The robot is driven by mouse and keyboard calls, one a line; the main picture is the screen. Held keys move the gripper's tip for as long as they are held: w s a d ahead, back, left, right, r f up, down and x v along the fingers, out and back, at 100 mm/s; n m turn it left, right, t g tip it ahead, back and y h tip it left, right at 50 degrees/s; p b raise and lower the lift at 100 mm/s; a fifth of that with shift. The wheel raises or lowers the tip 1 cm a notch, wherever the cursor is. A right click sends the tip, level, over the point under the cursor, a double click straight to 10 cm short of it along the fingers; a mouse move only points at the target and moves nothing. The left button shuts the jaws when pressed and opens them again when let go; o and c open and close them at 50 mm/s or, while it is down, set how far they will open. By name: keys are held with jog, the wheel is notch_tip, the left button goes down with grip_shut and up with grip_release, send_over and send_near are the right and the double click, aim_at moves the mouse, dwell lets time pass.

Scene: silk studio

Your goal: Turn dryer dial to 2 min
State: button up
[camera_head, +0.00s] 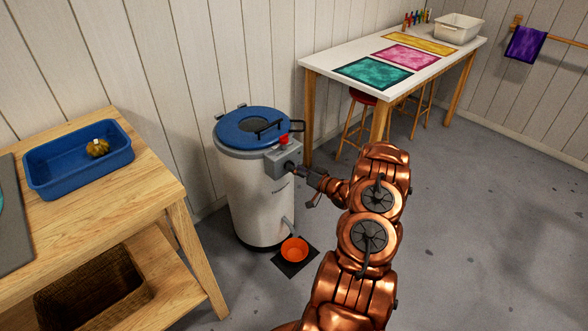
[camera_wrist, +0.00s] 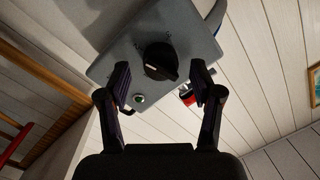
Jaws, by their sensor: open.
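The dryer (camera_head: 262,200) is a white cylinder with a blue lid, standing on the floor against the wall. Its grey control box (camera_head: 281,160) is on its upper right side and fills the top middle of the wrist view (camera_wrist: 110,65). The black dial (camera_wrist: 160,61) sits on the box face, between and just beyond my fingertips. My gripper (camera_wrist: 160,85) is open, one finger on each side of the dial's line, with no clear contact.
A red knob (camera_head: 284,140) is on top of the control box, near my right finger in the wrist view. A wooden table (camera_head: 160,185) is left; a white table (camera_head: 330,69) stands behind.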

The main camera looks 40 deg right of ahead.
jog(key=s, duration=1.1)
jog(key=shift+d+r, duration=0.2)
jog(key=shift+d, duration=0.25)
